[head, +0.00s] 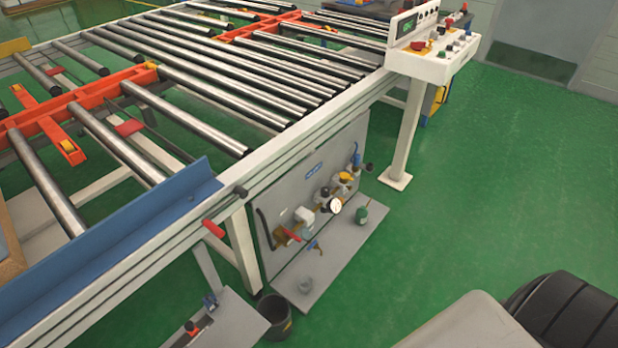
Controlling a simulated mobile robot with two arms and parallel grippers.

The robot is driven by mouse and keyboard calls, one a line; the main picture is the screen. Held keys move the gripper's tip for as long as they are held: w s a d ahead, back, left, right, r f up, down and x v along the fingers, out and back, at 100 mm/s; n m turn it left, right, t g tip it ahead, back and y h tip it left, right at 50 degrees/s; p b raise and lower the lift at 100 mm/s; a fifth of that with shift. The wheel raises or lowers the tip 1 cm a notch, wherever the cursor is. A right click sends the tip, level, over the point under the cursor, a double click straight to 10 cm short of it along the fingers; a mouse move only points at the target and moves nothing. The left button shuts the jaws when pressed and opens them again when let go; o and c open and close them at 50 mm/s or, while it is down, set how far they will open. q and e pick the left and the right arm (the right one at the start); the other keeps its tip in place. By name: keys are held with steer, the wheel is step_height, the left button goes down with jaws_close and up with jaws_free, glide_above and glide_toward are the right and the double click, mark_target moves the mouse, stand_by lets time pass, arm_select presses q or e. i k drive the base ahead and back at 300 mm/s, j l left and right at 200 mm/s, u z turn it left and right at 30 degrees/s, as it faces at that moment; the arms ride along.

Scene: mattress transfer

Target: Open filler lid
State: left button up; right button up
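A grey service panel (322,160) stands under the front rail of the roller table. It carries a round pressure gauge (335,205), a yellow-topped part (346,177), a dark-capped part (325,192), a red lever (290,233) and a blue fitting (356,156). I cannot tell which of these small parts, if any, is the filler lid, or whether a lid is open. Neither gripper is in view.
The roller conveyor (240,88) fills the upper left, with a blue rail (120,235) at its near end. A control box (432,50) stands on a white post at the right. A dark bucket (275,316) stands by the shelf. Green floor (480,190) is clear to the right.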

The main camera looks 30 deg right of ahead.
mark_target(345, 176)
steer(key=z, duration=1.25)
steer(key=i+l+u, duration=0.15)
steer(key=u, duration=0.75)
steer(key=i+l+u, duration=0.2)
steer(key=l+u, duration=0.25)
steer(key=l, duration=0.45)
steer(key=l+u, duration=0.45)
steer(key=l, duration=0.5)
steer(key=i, duration=0.05)
